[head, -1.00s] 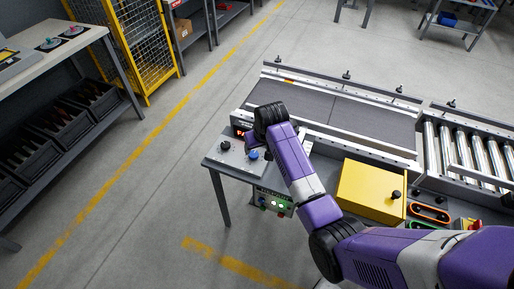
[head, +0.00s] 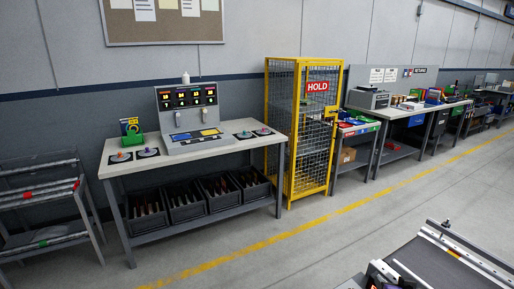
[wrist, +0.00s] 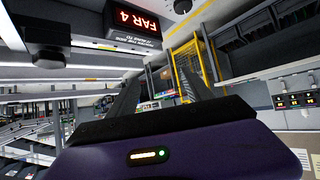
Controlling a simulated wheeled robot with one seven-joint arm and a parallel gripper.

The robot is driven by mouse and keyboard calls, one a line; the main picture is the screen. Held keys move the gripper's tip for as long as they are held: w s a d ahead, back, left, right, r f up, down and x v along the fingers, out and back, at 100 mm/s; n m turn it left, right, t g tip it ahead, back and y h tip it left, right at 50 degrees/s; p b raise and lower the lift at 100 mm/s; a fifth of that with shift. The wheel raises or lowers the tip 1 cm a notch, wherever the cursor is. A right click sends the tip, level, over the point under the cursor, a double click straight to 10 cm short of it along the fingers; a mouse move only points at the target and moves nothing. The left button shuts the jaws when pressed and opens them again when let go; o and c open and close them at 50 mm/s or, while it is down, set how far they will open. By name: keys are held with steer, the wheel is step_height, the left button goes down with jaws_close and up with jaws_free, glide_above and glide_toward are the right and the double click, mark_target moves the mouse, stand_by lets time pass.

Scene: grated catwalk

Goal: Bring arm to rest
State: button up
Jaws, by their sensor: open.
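My gripper (wrist: 160,92) shows in the wrist view, with its two dark fingers apart and nothing between them. The purple wrist housing with a small lit strip fills the bottom of that view.
In the head view, a workbench (head: 210,158) with a control console (head: 190,120) stands along the wall. Beside it is a yellow mesh cage (head: 300,130) marked "HOLD". A conveyor (head: 440,262) fills the lower right corner. Grey floor with a yellow line is clear between.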

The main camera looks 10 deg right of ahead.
steer(key=s+a+r+n+t+y, duration=0.1)
steer(key=s+a+r, duration=0.1)
steer(key=s+a, duration=0.6)
steer(key=s+a+r+n+t+y+b, duration=0.1)
steer(key=s+a, duration=0.8)
steer(key=s, duration=1)
steer(key=s+a+r+n+t+y+b, duration=0.1)
steer(key=s+a+r, duration=0.4)
steer(key=s, duration=0.9)
steer(key=a+n+t+y, duration=0.1)
steer(key=a+t, duration=0.1)
steer(key=a, duration=0.1)
steer(key=shift+s+a+n, duration=0.15)
steer(key=shift+s+n, duration=0.2)
steer(key=shift+n, duration=0.05)
steer(key=shift+r, duration=0.1)
stand_by(3.1)
